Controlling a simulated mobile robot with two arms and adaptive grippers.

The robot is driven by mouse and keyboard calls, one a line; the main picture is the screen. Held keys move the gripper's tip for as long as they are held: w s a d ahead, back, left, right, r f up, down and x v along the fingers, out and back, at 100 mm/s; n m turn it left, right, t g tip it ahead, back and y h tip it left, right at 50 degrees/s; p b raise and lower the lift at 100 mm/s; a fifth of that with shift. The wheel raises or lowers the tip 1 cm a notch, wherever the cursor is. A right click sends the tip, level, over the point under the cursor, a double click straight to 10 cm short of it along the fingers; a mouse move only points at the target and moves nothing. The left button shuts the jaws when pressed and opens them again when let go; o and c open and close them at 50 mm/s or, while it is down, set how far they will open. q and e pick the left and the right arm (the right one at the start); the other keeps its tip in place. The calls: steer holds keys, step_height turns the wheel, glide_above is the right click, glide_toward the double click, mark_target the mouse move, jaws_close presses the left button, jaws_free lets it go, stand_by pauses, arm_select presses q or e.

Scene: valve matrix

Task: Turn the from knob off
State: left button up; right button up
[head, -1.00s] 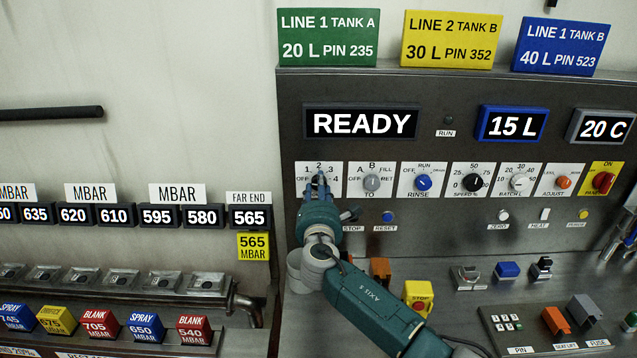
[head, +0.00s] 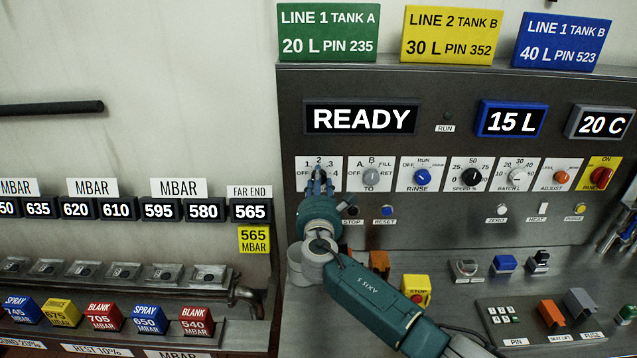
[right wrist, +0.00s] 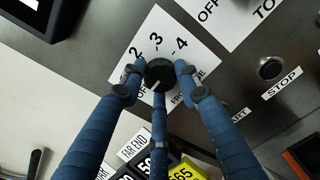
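The from knob (head: 319,177) is the black knob at the left end of the panel's knob row, on a white plate marked OFF to 4. In the right wrist view the knob (right wrist: 159,73) shows between my fingertips, its white mark pointing down-left, roughly towards OFF. My right gripper (head: 320,188) is just in front of the knob. In the right wrist view its blue fingers (right wrist: 160,78) stand spread around the knob, with the side fingertips seeming slightly apart from it; contact is hard to judge. My left gripper is not in view.
The TO knob (head: 371,176) stands right beside the from plate. STOP (head: 351,210) and RESET (head: 386,210) buttons sit just below. A yellow box with a red button (head: 417,290) stands on the console close to my arm. The display (head: 361,120) above reads READY.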

steer(key=o, duration=0.4)
steer(key=shift+d+r, duration=0.1)
steer(key=shift+d, duration=0.1)
steer(key=s, duration=1.2)
